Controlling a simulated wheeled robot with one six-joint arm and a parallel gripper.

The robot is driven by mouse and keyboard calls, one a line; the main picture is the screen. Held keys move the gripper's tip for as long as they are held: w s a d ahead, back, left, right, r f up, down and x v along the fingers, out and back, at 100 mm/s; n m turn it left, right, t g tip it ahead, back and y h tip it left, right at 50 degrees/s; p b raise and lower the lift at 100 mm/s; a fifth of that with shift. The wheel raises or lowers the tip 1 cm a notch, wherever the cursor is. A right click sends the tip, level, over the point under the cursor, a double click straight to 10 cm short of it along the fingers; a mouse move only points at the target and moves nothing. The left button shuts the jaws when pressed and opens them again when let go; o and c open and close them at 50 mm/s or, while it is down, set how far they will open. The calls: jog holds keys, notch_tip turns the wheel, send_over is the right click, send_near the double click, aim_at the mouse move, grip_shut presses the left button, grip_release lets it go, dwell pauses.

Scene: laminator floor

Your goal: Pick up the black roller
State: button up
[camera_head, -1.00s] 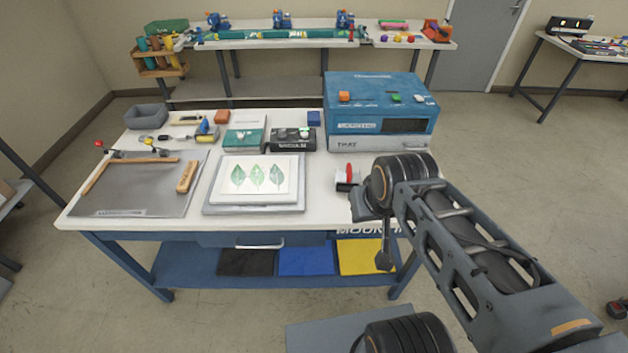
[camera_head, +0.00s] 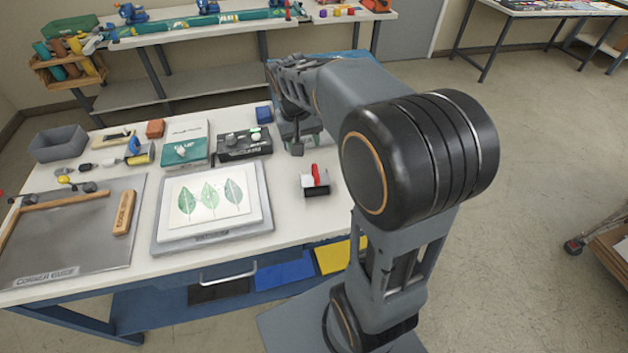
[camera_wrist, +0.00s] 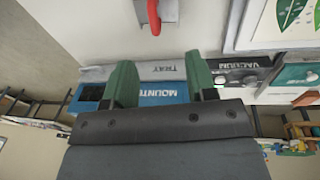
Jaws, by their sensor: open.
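A red-handled tool with a dark, black-looking body (camera_head: 316,189) stands on the white table, right of the leaf print.
The leaf print on its grey board (camera_head: 160,240) lies left of the tool. The black vacuum box (camera_head: 232,153) and teal box (camera_head: 181,153) stand behind.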

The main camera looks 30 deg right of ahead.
aim_at(315, 170)
jog(key=shift+m+g, duration=0.4)
jog(key=shift+g, duration=0.1)
jog(key=w+d+f, duration=0.1)
jog(key=f, duration=0.2)
jog(key=w+d+f, duration=0.1)
jog(key=f, duration=0.3)
jog(key=w+d+f, duration=0.1)
jog(key=f, duration=0.3)
jog(key=shift+d, duration=0.15)
jog(key=shift+s+d+f+p, duration=0.1)
jog(key=shift+d+f+p, duration=0.15)
jog(key=shift+f, duration=0.7)
jog(key=shift+w+d+f+p, duration=0.1)
jog(key=shift+d+f+p, duration=0.1)
jog(key=shift+f, duration=0.7)
jog(key=shift+s+d+f+p, duration=0.1)
jog(key=shift+d+f+p, duration=0.15)
jog(key=shift+f, duration=0.7)
grip_shut()
